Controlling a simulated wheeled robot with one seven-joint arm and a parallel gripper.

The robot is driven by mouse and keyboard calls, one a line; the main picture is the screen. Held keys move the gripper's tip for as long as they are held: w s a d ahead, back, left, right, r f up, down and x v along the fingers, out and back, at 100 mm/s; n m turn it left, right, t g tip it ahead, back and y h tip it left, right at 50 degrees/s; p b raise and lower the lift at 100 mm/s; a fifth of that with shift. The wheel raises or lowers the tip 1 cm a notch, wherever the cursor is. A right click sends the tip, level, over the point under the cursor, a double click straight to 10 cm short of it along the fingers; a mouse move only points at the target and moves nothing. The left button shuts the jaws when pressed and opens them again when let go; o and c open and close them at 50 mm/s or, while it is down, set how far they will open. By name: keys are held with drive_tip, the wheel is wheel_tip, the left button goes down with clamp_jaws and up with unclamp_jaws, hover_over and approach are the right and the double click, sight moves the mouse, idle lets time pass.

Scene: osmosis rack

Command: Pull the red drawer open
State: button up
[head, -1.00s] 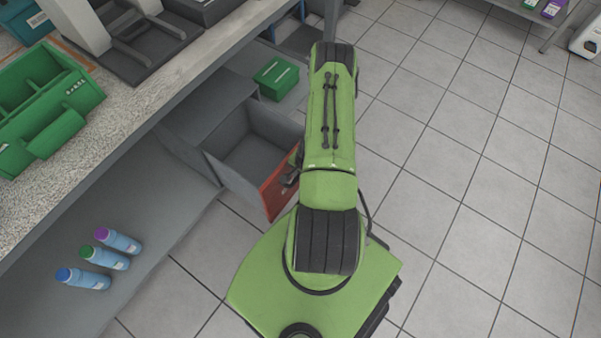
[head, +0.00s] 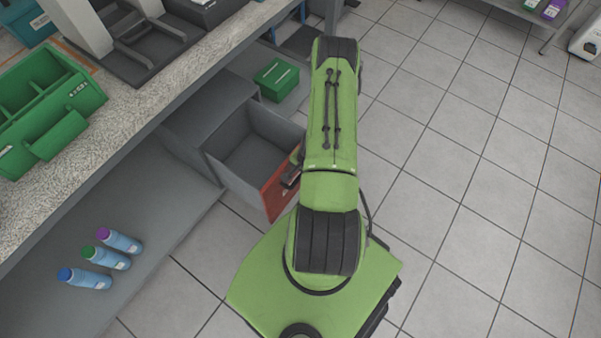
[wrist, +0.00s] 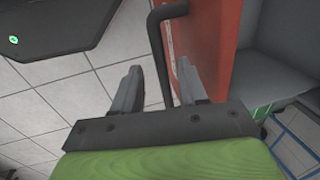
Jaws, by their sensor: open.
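The red-fronted drawer (head: 277,190) stands pulled out from under the counter, and its grey inside looks empty. Its red front fills the upper middle of the wrist view (wrist: 209,40), with a dark bar handle (wrist: 158,42) on it. My gripper (wrist: 158,85) is open. Its two fingers are on either side of the handle bar, apart from each other, and I cannot tell whether either touches it. In the head view my gripper (head: 291,176) shows only partly beside the drawer front, mostly hidden by my green arm.
A green box (head: 277,79) sits on the lower shelf behind the drawer. A green caddy (head: 50,110) stands on the speckled counter (head: 150,118).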

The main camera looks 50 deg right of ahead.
wheel_tip(320, 180, up, 13)
drive_tip(key=s+p, duration=0.2)
drive_tip(key=p, duration=0.1)
drive_tip(key=shift+s+d+p, duration=0.15)
drive_tip(key=shift+s+p, duration=0.15)
drive_tip(key=shift+p, duration=0.05)
drive_tip(key=w+a+r+n+p, duration=0.2)
drive_tip(key=w+a+r+n, duration=0.1)
drive_tip(key=r, duration=0.7)
drive_tip(key=w+a+r+n+t+h+p, duration=0.1)
drive_tip(key=w+a+r+n, duration=0.2)
drive_tip(key=r, duration=0.7)
drive_tip(key=w+a+r+n+p, duration=0.2)
drive_tip(key=a+r+n, duration=0.15)
drive_tip(key=r, duration=0.65)
drive_tip(key=s+a+r+n+t+p, duration=0.1)
drive_tip(key=s+a+r+n+p, duration=0.1)
drive_tip(key=s+a+r, duration=0.4)
drive_tip(key=s+a+r+n+t+p, duration=0.1)
drive_tip(key=s+a+r+n, duration=0.4)
drive_tip(key=r, duration=0.6)
drive_tip(key=shift+s+a+y+p, duration=0.4)
drive_tip(key=shift+s+a, duration=0.25)
drive_tip(key=shift+a, duration=0.1)
